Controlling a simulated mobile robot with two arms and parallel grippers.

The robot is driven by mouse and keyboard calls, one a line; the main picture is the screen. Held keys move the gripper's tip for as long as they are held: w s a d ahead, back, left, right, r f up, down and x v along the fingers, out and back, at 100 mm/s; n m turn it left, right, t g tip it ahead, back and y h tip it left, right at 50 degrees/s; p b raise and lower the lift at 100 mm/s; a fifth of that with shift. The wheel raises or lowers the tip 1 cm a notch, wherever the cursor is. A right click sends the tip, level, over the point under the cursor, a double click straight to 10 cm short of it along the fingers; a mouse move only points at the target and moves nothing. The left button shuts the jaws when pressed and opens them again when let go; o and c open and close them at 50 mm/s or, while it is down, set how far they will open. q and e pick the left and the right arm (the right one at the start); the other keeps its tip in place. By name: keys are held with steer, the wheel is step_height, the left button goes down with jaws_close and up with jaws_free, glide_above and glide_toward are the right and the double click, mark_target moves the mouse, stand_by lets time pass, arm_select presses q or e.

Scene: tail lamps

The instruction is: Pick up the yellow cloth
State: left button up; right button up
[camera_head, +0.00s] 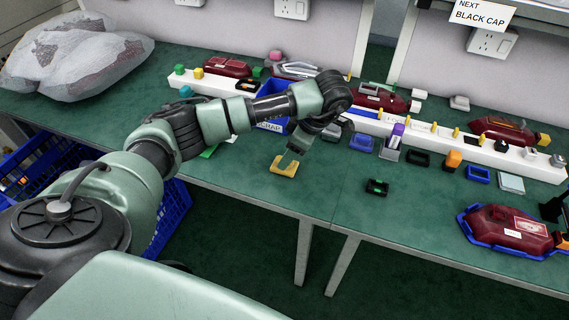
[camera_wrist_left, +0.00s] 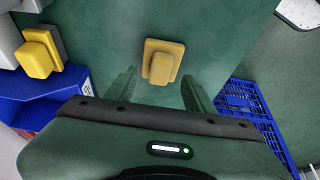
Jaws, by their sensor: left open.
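The yellow cloth (camera_head: 284,169) lies on the green table near its front edge. It looks like a small flat piece with a raised block in the middle. In the left wrist view the cloth (camera_wrist_left: 162,64) is just beyond the fingertips, roughly centred between them. My left gripper (camera_head: 291,154) is right over the cloth in the head view, pointing down and hiding part of its back edge. In the left wrist view the gripper (camera_wrist_left: 160,88) has its two fingers spread with nothing between them. My right gripper does not show.
A blue bin (camera_head: 272,90) with a white label stands behind my left forearm. A long white rail (camera_head: 435,140) with yellow pegs runs along the back. A black piece (camera_head: 377,187) with a green mark lies right of the cloth. Blue crates (camera_head: 172,213) stand below the front edge.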

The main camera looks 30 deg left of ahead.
arm_select(q)
steer(key=shift+x, duration=1.1)
jaws_close()
steer(key=shift+r, duration=0.55)
step_height(320, 180, up, 19)
steer(key=p, duration=0.3)
steer(key=c, duration=1.1)
jaws_free()
